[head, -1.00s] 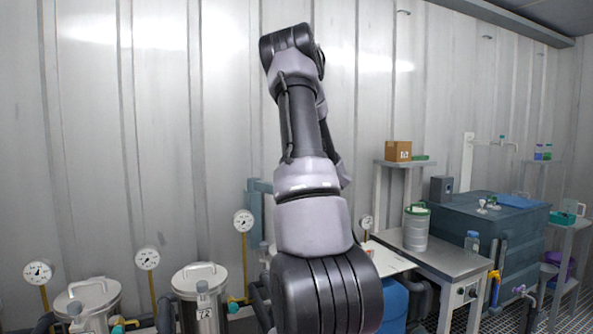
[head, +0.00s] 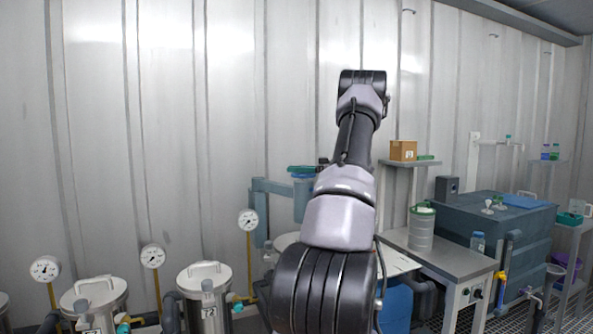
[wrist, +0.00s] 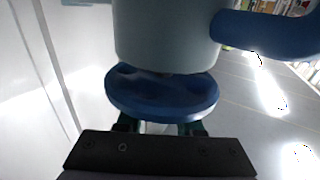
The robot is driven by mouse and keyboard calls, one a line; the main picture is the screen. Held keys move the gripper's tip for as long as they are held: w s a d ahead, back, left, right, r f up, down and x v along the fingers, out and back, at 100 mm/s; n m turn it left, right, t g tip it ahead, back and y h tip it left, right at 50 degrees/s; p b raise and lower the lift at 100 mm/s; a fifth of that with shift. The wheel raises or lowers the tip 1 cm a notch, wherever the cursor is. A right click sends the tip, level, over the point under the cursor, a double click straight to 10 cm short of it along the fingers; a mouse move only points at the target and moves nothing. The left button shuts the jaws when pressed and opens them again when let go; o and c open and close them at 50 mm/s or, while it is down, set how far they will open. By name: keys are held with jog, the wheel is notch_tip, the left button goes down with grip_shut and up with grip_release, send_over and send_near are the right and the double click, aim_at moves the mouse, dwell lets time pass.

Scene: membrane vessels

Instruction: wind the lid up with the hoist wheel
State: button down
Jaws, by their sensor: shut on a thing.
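The blue hoist wheel (wrist: 160,95) is at the centre of the wrist view, against the grey-blue round hoist head (wrist: 165,35). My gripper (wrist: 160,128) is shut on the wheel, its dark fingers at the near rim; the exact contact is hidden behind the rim. In the head view the wheel (head: 299,168) is the flat disc on top of the hoist head (head: 303,195), left of my forearm. The teal hoist arm (head: 272,186) runs left from it to a post. A pale round lid (head: 284,241) below is partly hidden by my arm.
Lidded steel vessels (head: 204,298) and dial gauges (head: 248,220) on yellow stems stand at lower left. A steel bench (head: 440,253) with a metal canister (head: 421,231) and a large blue-grey tank (head: 500,218) are on the right. The wall behind is corrugated.

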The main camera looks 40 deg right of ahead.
jog(key=n+g+y, duration=0.1)
jog(key=g, duration=0.1)
jog(key=n+g+y, duration=0.2)
jog(key=g, duration=0.1)
jog(key=shift+s+a+f+n, duration=0.2)
jog(key=shift+s+n, duration=0.1)
jog(key=shift+s, duration=0.1)
jog(key=n+g, duration=0.2)
jog(key=g, duration=0.1)
jog(key=s+n+g+y, duration=0.1)
jog(key=n+g, duration=0.1)
jog(key=g, duration=0.2)
jog(key=shift+a+n+y, duration=0.15)
jog(key=shift+n+y, duration=0.15)
jog(key=shift+s+n+g, duration=0.15)
jog(key=shift+n+g, duration=0.15)
jog(key=shift+g, duration=0.2)
jog(key=c, duration=0.6)
grip_release()
jog(key=shift+o, duration=0.2)
jog(key=shift+r, duration=0.1)
